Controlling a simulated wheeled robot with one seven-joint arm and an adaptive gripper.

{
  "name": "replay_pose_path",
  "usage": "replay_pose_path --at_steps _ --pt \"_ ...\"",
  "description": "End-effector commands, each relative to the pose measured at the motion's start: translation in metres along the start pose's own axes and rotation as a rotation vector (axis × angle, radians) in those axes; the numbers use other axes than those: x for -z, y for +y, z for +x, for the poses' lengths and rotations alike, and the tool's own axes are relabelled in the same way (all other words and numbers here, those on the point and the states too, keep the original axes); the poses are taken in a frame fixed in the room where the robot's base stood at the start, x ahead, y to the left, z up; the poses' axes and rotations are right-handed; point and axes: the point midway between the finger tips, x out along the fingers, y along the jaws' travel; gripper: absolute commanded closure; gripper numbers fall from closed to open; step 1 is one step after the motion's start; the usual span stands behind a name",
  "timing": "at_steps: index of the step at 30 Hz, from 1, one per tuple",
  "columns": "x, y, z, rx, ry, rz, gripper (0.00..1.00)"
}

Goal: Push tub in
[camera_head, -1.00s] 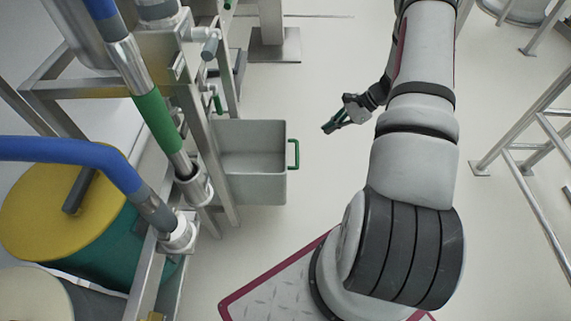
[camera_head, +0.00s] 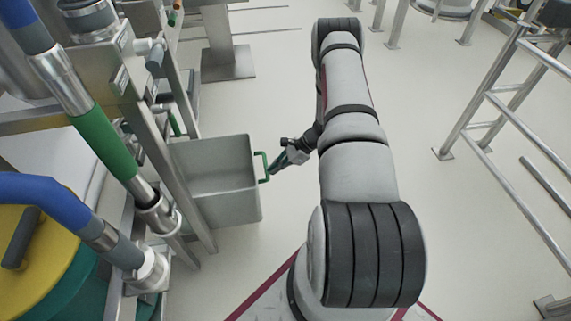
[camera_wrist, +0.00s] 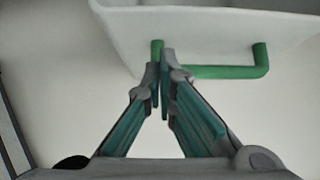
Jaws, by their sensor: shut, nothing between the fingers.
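The tub (camera_head: 232,205) is a grey open-topped box standing partly out of the metal frame on the left in the head view. Its green handle (camera_head: 264,167) is on the side facing my arm. My gripper (camera_head: 272,172) is shut and empty, its tips right by the handle. In the wrist view my gripper (camera_wrist: 161,60) has its tips together beside the left end of the green handle (camera_wrist: 225,71), below the pale tub wall (camera_wrist: 200,35). I cannot tell whether the tips touch the handle or the tub.
The metal frame (camera_head: 160,150) with blue and green pipes (camera_head: 103,140) stands close on the left. A drum with a yellow lid (camera_head: 45,240) is at the lower left. Steel railings (camera_head: 500,110) stand on the right.

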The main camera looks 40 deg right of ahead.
Motion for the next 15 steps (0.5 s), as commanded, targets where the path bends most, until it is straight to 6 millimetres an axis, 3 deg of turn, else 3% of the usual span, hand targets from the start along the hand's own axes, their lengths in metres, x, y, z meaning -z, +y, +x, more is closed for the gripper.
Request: replay_pose_path --at_steps 6,15 --pt "-0.02 -0.001 0.017 0.001 0.0 -0.005 1.0" --pt "-0.024 -0.001 0.02 0.002 0.0 -0.003 1.0"
